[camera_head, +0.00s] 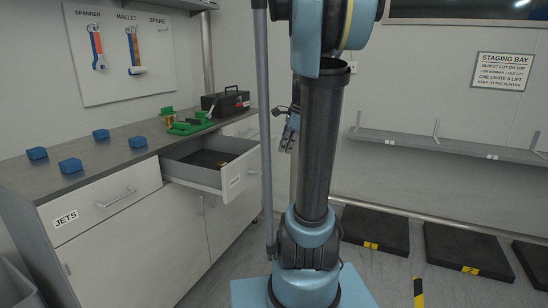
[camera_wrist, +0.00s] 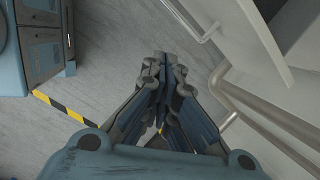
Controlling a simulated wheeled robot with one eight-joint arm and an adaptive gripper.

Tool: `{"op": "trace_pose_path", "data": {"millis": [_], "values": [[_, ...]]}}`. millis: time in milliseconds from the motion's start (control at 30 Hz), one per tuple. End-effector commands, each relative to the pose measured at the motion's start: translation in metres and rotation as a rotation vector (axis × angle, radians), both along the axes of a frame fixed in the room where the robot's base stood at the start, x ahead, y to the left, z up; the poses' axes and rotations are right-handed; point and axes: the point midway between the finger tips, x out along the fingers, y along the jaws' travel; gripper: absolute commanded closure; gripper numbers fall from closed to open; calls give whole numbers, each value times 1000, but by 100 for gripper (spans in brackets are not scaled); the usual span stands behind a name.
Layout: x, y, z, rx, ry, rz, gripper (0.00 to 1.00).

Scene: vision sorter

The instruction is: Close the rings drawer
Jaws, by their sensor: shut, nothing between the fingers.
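The open drawer (camera_head: 236,176) sticks out from the grey cabinet, with a dark item inside. Its front label is too small to read, so I cannot confirm it says rings. My gripper (camera_head: 289,135) is to the right of the drawer front, apart from it in the picture and partly hidden by my arm. In the wrist view, my gripper (camera_wrist: 163,62) is shut and empty, fingertips together. A pale panel with a bar handle (camera_wrist: 194,24) is at the upper right of that view, apart from the fingers; it looks like the drawer front.
A closed drawer labelled JETS (camera_head: 112,201) is at the left. Blue blocks (camera_head: 70,166), green parts (camera_head: 188,127) and a black toolbox (camera_head: 226,102) are on the worktop. Dark floor platforms (camera_head: 375,229) lie at the right. A pipe (camera_wrist: 262,113) shows in the wrist view.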

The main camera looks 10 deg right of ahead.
Motion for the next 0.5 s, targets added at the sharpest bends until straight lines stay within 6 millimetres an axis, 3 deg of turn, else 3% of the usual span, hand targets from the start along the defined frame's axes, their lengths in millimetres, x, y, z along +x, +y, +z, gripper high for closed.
{"op": "trace_pose_path", "data": {"millis": [33, 200, 300, 500], "values": [[17, -8, 3, 26, 14, -76, 100], [58, -28, 8, 113, 68, -313, 100], [75, -37, 9, 148, 91, -407, 100], [88, -44, 7, 179, 113, -492, 100]]}}
